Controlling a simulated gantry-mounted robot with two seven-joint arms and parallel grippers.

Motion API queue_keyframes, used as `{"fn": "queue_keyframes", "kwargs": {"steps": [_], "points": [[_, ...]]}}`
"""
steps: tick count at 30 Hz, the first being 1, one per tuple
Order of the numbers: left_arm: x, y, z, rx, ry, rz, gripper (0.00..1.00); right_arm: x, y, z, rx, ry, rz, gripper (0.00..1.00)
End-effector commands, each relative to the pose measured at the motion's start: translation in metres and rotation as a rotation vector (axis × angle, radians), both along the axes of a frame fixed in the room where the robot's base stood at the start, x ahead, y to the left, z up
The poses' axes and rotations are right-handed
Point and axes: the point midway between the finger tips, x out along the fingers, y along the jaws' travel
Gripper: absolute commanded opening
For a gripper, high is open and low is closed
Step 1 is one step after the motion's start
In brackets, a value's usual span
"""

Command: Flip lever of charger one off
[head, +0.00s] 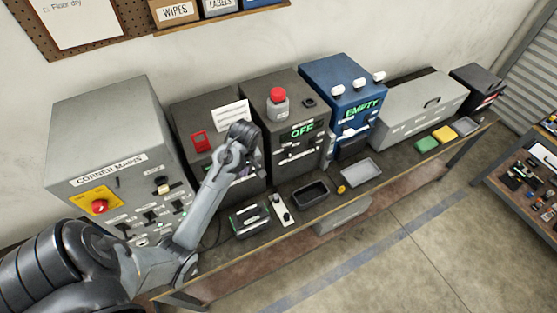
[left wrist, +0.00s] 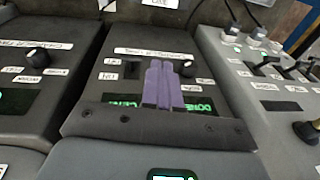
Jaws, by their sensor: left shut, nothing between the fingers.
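A dark charger box (head: 192,118) with a red switch stands right of the grey mains cabinet in the head view. My left gripper (head: 243,172) is at the front of this box, partly hidden by its own wrist. In the left wrist view my purple fingers (left wrist: 163,70) are together and empty, in front of the middle dark panel (left wrist: 90,85). That panel has a dark knob (left wrist: 188,69) just right of the fingers, a dark slot (left wrist: 132,69) to their left, and a green display partly covered by them. I cannot tell which part is the lever, nor whether the fingers touch it. My right gripper is not in view.
The mains cabinet (head: 100,128) with several switches is on the left; a box reading OFF (head: 285,90) and a blue EMPTY box (head: 345,82) are on the right. A black tray (head: 311,194) and a grey tray (head: 361,171) lie on the bench front.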

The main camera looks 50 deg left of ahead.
Motion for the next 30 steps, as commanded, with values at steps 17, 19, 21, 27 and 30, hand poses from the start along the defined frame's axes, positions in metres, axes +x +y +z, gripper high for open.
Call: {"fn": "queue_keyframes", "kwargs": {"steps": [17, 19, 21, 27, 30], "points": [[0.038, 0.007, 0.073, 0.003, -0.112, 0.015, 0.0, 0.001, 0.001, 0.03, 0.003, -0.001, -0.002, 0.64], [0.038, 0.007, 0.073, 0.003, -0.112, 0.015, 0.0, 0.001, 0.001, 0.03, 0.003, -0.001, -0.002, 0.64], [0.038, 0.007, 0.073, 0.003, -0.112, 0.015, 0.0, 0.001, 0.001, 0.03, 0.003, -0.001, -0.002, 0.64], [0.038, 0.008, 0.065, 0.003, -0.109, 0.014, 0.0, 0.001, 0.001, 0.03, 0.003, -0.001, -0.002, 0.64], [0.038, 0.01, 0.054, 0.002, -0.108, 0.013, 0.0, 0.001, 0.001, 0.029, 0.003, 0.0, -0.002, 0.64]]}}
